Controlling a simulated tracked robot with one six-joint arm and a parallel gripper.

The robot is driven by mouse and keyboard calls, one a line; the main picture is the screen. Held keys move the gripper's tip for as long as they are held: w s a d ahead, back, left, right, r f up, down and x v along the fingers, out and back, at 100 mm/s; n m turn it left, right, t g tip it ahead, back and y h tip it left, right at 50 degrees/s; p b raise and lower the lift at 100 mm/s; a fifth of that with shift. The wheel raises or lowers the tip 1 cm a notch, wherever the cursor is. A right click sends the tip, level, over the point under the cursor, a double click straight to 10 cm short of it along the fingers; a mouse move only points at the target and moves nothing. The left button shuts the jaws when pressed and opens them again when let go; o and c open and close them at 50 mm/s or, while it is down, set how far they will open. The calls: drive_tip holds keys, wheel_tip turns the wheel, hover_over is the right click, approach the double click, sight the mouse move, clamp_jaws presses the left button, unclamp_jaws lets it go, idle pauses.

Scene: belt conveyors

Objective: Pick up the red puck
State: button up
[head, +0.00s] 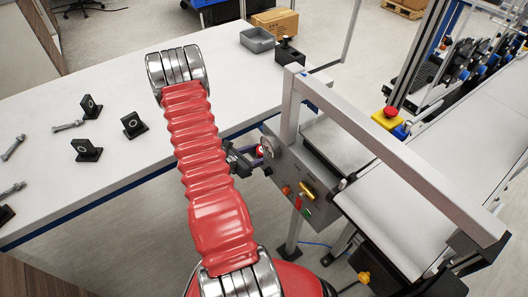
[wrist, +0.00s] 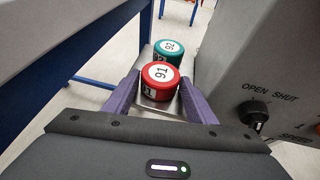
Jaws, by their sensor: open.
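My gripper (wrist: 160,108) is open, with one purple finger to the left and one to the right of the red puck. I cannot tell whether the fingers touch it. In the head view, a small part of the red puck (head: 260,150) shows by my gripper, beside the conveyor's control box; my arm covers much of that area.
The grey control box (wrist: 268,80) with a knob stands close on the right in the wrist view. The white table (head: 120,75) edge runs close on the left. A metal frame (head: 390,150) rises over the conveyor. Black brackets (head: 133,124) and bolts lie on the table.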

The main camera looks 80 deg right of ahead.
drive_tip(key=c, duration=0.7)
drive_tip(key=shift+c, duration=0.2)
drive_tip(key=shift+r, duration=0.1)
wheel_tip(320, 180, up, 28)
idle(0.9)
idle(0.5)
